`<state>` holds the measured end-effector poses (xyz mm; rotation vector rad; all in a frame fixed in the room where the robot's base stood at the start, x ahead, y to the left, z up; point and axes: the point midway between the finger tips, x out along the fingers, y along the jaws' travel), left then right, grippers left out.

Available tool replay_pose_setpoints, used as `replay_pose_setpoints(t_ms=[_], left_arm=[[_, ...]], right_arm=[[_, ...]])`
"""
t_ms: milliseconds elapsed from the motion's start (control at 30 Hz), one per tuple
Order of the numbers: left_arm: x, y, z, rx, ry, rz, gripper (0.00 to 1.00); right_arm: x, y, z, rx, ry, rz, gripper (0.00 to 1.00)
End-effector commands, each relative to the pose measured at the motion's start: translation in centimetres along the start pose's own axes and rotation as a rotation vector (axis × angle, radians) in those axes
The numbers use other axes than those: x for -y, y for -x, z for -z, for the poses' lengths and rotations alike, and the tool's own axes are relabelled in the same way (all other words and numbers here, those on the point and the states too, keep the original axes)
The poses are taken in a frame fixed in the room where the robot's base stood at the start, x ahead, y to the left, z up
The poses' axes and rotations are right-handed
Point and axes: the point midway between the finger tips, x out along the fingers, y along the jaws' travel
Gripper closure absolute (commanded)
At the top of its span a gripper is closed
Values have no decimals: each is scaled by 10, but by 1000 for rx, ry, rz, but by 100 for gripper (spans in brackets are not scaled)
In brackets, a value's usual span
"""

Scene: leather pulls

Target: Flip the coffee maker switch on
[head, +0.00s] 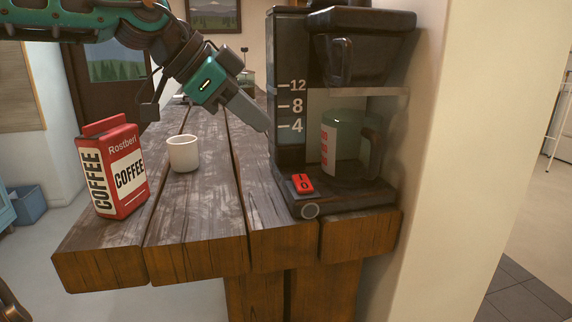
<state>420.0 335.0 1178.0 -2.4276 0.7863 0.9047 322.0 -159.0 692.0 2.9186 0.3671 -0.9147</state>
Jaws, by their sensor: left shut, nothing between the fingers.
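The black coffee maker (290,55) stands at the right end of the wooden table, with a glass carafe (345,142) inside it. Its red switch (302,184), marked I and 0, is on the base at the front left. My left gripper (264,128) is shut and empty. It reaches in from the upper left, and its tip is close to the coffee maker's left side, above and behind the switch. I cannot tell whether it touches the side. My right gripper is not in view.
A red coffee bag (118,170) and a white cup (183,153) stand on the wooden table (205,225) to the left. The tabletop between the cup and the coffee maker is clear. A pale wall (455,150) rises close to the coffee maker's right.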

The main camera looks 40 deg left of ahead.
Motion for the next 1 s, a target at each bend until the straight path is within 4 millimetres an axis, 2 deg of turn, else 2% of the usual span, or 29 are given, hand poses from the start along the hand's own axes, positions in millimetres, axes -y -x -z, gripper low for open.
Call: replay_pose_setpoints(t_ms=[200,467,533,733,1000], left_arm=[[-1,-38,-2,4,2,-4,100],[0,-77,-2,3,1,-3,100],[-1,-86,-8,1,5,-5,100],[-1,-102,-24,0,1,-2,100],[0,-106,-29,-1,1,-1,100]], right_arm=[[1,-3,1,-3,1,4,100],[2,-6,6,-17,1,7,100],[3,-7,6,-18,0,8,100],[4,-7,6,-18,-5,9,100],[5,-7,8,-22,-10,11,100]])
